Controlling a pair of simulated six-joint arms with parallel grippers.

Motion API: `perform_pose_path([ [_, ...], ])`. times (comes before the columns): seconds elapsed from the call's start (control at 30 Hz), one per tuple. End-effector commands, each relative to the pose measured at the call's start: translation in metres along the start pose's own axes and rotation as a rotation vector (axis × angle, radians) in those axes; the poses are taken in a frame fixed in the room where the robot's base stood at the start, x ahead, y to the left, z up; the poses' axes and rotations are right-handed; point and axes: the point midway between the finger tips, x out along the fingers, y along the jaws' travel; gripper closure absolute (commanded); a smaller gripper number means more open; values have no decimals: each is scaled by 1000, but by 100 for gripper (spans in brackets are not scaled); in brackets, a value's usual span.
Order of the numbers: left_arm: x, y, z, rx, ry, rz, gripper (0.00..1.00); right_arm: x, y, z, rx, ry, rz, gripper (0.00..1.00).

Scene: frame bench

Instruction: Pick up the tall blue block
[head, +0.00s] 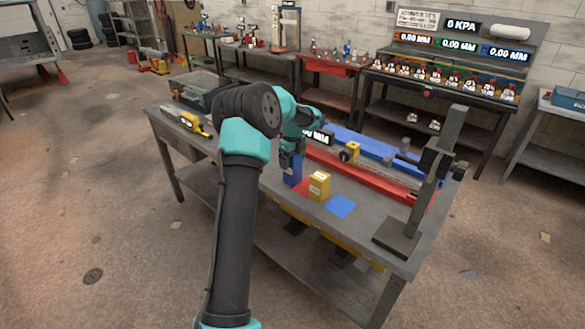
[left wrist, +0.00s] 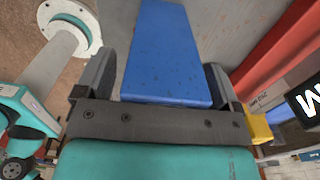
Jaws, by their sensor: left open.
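The tall blue block (head: 292,171) stands upright on the grey bench, partly hidden by my left gripper (head: 289,156) above it. In the left wrist view the blue block (left wrist: 167,55) lies between the two dark fingers of the left gripper (left wrist: 163,85). The jaws are open, with one finger on each side of the block. A narrow gap shows on its left side; whether the right finger touches it is hard to tell. My right gripper is not in view.
A yellow block (head: 319,186) stands just right of the blue block. Red (head: 335,165) and blue (head: 365,146) rails run behind. A dark upright stand (head: 437,180) is at the bench's right end. A yellow tool (head: 190,121) lies at the left.

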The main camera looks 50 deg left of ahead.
Motion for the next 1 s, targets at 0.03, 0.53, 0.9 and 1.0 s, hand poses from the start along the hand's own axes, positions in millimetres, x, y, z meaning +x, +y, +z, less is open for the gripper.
perform_pose_path([
  [0.03, 0, 0, 0, 0, 0, 0, 12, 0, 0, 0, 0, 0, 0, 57],
  [0.53, -1, 0, 0, 0, 0, -1, 28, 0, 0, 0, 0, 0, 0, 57],
  [0.9, -1, 0, 0, 0, 0, -1, 63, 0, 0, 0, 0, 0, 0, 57],
  [1.0, -1, 0, 0, 0, 0, -1, 73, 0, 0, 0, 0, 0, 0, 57],
])
